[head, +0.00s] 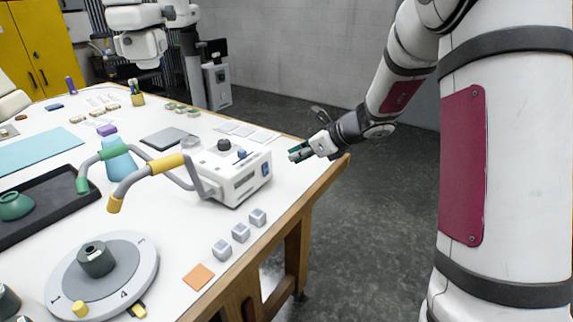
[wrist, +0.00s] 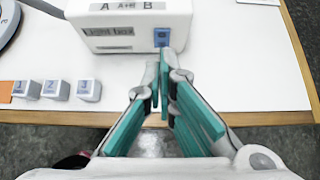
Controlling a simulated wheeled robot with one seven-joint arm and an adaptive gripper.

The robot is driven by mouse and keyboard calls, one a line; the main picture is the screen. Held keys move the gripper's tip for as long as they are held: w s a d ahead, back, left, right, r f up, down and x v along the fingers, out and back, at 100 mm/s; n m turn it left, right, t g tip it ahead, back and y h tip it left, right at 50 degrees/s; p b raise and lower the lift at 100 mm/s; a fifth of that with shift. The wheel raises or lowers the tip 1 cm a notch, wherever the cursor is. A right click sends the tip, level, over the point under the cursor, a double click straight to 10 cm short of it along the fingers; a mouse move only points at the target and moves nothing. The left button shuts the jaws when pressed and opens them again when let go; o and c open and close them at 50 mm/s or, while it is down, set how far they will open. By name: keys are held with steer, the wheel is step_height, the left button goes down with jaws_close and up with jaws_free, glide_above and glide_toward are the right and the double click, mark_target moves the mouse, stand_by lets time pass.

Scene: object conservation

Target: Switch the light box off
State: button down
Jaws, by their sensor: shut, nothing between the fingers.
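The light box (head: 222,180) is a white unit with two bent lamp arms, one green-ended (head: 102,155) and one yellow-ended (head: 150,175). It stands near the table's edge. In the wrist view its labelled front (wrist: 108,32) carries a blue switch (wrist: 162,38) at the right end; the switch also shows in the head view (head: 266,170). Whether it is on or off I cannot tell. My gripper (head: 293,153) is shut and empty, with a visible gap to the box in the head view. In the wrist view its teal-padded fingertips (wrist: 165,62) point at the switch.
Three grey numbered cubes (head: 240,233) and an orange square (head: 198,276) lie along the table edge. A round turntable (head: 135,262) and a dark tray (head: 75,205) are at the left. White cards (head: 247,132) lie behind the box. The floor beyond the edge is clear.

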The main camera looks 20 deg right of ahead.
steer(key=shift+w+r+v, duration=0.1)
steer(key=shift+r+v, duration=0.05)
steer(key=shift+v, duration=0.75)
steer(key=shift+w+r+v, duration=0.1)
steer(key=shift+r+v, duration=0.1)
steer(key=shift+v, duration=0.65)
steer(key=shift+a, duration=0.15)
steer(key=s+a+r+n+g, duration=0.2)
steer(key=s+a+r+n, duration=0.25)
steer(key=s+n, duration=0.3)
steer(key=s+a+r+n+g, duration=0.1)
steer(key=s+a+r+n, duration=0.2)
steer(key=s+a+n, duration=0.4)
steer(key=s+d+n+h, duration=0.2)
steer(key=s+n+h, duration=0.1)
steer(key=s+n, duration=0.4)
steer(key=s+d+n+h, duration=0.2)
steer(key=s+n, duration=0.5)
steer(key=s, duration=0.5)
steer(key=shift+d+r+h, duration=0.35)
steer(key=shift+r+h, duration=0.05)
steer(key=shift+h, duration=0.2)
